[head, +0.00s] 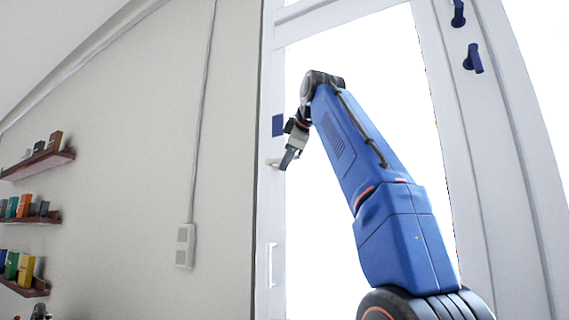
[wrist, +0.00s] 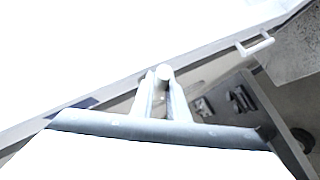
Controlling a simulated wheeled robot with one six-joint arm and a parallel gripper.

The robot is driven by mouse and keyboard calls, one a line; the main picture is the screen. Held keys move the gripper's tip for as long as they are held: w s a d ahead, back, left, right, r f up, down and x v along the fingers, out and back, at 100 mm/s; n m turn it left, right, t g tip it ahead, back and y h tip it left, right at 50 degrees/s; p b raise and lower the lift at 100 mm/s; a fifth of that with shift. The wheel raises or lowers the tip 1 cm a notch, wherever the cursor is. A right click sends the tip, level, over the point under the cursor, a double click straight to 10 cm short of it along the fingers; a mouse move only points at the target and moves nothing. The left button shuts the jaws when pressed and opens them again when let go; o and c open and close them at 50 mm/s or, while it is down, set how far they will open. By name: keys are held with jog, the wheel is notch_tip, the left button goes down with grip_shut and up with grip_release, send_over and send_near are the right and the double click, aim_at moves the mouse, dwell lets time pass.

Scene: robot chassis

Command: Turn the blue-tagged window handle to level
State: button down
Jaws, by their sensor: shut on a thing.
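The blue tag (head: 278,125) is a small dark blue square on the left upright of the white window frame. A pale window handle (head: 272,162) sits just below it and looks close to level, with its right part hidden behind my gripper. My gripper (head: 286,160) is at this handle, shut on it. In the wrist view, the fingers of my gripper (wrist: 164,92) stand on both sides of the handle's rounded end (wrist: 164,74). A dark blue patch, seemingly the tag (wrist: 86,104), shows to the left. The handle's exact angle is hard to tell.
A white pull (head: 272,265) is lower on the same upright. Two dark blue handles (head: 473,59) are on the right frame. A wall box with a cable (head: 185,246) and shelves (head: 38,166) with small coloured items are at the left. My blue arm crosses the bright pane.

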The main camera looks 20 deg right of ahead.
dwell(0.4)
jog(key=c, duration=1.7)
grip_release()
jog(key=shift+c, duration=0.2)
